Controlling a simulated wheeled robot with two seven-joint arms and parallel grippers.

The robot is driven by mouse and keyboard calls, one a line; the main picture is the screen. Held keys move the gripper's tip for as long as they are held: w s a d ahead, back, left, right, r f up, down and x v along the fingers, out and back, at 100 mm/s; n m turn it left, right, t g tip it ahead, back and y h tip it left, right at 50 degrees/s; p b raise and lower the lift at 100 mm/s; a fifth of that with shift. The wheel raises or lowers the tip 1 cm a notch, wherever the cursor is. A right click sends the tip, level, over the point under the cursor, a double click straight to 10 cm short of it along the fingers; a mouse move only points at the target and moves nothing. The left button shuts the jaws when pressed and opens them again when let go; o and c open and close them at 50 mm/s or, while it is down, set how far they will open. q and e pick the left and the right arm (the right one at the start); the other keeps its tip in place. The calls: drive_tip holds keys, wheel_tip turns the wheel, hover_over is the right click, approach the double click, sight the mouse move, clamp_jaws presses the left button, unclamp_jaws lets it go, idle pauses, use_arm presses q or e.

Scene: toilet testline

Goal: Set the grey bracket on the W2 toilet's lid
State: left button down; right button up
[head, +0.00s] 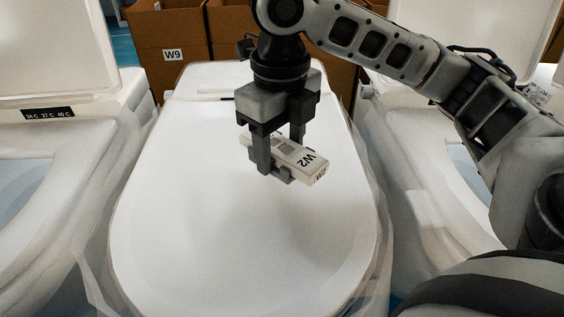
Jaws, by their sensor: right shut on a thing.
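My right gripper (276,160) is over the middle toilet, pointing down, with its fingers closed around the bracket (302,162). The bracket is a small pale grey, box-like piece marked W2, with its marked end toward the lower right. Below it is the broad white closed lid (215,245) of the middle toilet. The bracket is over the upper right part of this lid. I cannot tell whether it touches the lid. The fingers hide part of the bracket. My left gripper is not in view.
Toilets with raised lids stand on the left (60,145) and right (420,190). Thin clear wrapping hangs around the middle toilet. Cardboard boxes (170,30), one labelled W9, stand behind. The front and left of the middle lid are clear.

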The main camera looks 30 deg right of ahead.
drive_tip(key=shift+w+d+f, duration=0.3)
drive_tip(key=shift+f, duration=0.15)
drive_tip(key=shift+w+d+f, duration=0.1)
drive_tip(key=shift+f, duration=1.6)
drive_tip(key=shift+f, duration=0.1)
drive_tip(key=o, duration=1)
drive_tip(key=shift+c, duration=0.2)
wheel_tip(320, 180, up, 12)
drive_tip(key=shift+r+p, duration=0.15)
drive_tip(key=shift+p, duration=0.6)
